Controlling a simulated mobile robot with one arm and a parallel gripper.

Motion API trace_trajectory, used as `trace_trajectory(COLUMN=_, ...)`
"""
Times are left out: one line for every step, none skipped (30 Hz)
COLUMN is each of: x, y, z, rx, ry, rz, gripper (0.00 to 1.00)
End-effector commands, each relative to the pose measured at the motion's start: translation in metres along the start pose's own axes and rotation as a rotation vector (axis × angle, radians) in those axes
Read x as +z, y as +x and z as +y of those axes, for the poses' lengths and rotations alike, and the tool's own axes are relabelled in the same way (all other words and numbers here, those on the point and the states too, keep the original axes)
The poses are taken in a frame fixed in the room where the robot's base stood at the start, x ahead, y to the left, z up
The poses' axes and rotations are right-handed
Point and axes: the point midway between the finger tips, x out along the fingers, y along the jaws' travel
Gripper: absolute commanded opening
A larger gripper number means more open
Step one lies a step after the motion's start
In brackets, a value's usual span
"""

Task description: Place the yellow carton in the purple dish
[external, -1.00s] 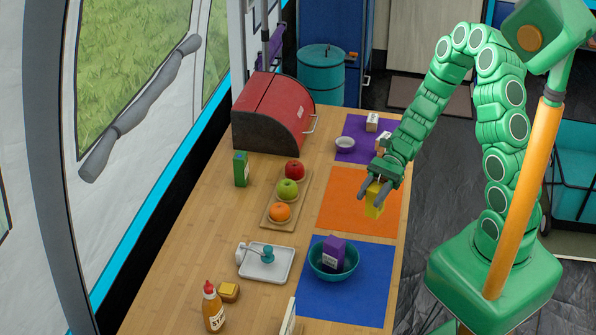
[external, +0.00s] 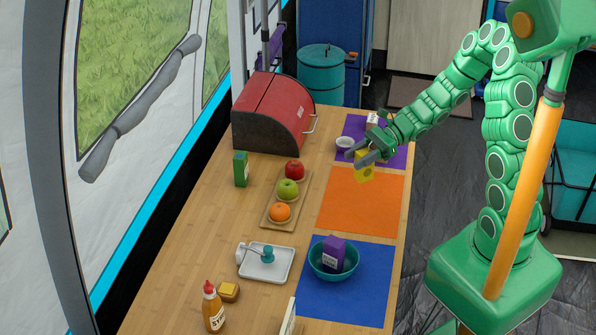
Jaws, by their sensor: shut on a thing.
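My gripper (external: 364,158) is shut on the yellow carton (external: 363,173) and holds it near the back edge of the orange mat. I cannot tell how far the carton is above the mat. A small pale bowl (external: 345,142) sits on the purple mat (external: 398,159), just behind and left of the gripper. It looks whitish to pale lavender, and no other bowl there looks purple. My gripper and arm cover part of the purple mat.
A white carton (external: 372,117) stands at the back of the purple mat. The orange mat (external: 360,205) is otherwise clear. A teal bowl (external: 333,265) with a purple carton (external: 334,249) sits on the blue mat. A red bread box (external: 272,112) and a fruit board (external: 272,218) are left.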

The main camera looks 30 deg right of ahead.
Motion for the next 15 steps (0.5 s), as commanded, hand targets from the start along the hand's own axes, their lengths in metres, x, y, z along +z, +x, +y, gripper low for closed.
trace_trajectory(x=0.001, y=-0.009, z=-0.019, rx=-0.059, ry=0.015, rz=-0.002, gripper=0.01)
trace_trajectory(x=0.001, y=-0.014, z=-0.03, rx=-0.093, ry=0.025, rz=-0.002, gripper=0.01)
trace_trajectory(x=0.0, y=-0.021, z=-0.045, rx=-0.14, ry=0.038, rz=0.0, gripper=0.01)
trace_trajectory(x=-0.001, y=-0.028, z=-0.056, rx=-0.174, ry=0.047, rz=0.002, gripper=0.01)
trace_trajectory(x=-0.001, y=-0.034, z=-0.066, rx=-0.209, ry=0.057, rz=0.004, gripper=0.01)
trace_trajectory(x=-0.002, y=-0.044, z=-0.08, rx=-0.255, ry=0.07, rz=0.004, gripper=0.01)
trace_trajectory(x=-0.002, y=-0.051, z=-0.09, rx=-0.288, ry=0.078, rz=0.004, gripper=0.01)
trace_trajectory(x=-0.003, y=-0.058, z=-0.1, rx=-0.323, ry=0.087, rz=0.004, gripper=0.01)
trace_trajectory(x=-0.004, y=-0.069, z=-0.113, rx=-0.368, ry=0.099, rz=0.007, gripper=0.01)
trace_trajectory(x=-0.006, y=-0.077, z=-0.122, rx=-0.401, ry=0.108, rz=0.01, gripper=0.01)
trace_trajectory(x=-0.007, y=-0.086, z=-0.13, rx=-0.434, ry=0.118, rz=0.01, gripper=0.01)
trace_trajectory(x=-0.008, y=-0.096, z=-0.14, rx=-0.473, ry=0.128, rz=0.011, gripper=0.01)
trace_trajectory(x=-0.009, y=-0.103, z=-0.147, rx=-0.5, ry=0.136, rz=0.011, gripper=0.01)
trace_trajectory(x=-0.01, y=-0.11, z=-0.153, rx=-0.526, ry=0.143, rz=0.012, gripper=0.01)
trace_trajectory(x=-0.012, y=-0.119, z=-0.161, rx=-0.559, ry=0.152, rz=0.014, gripper=0.01)
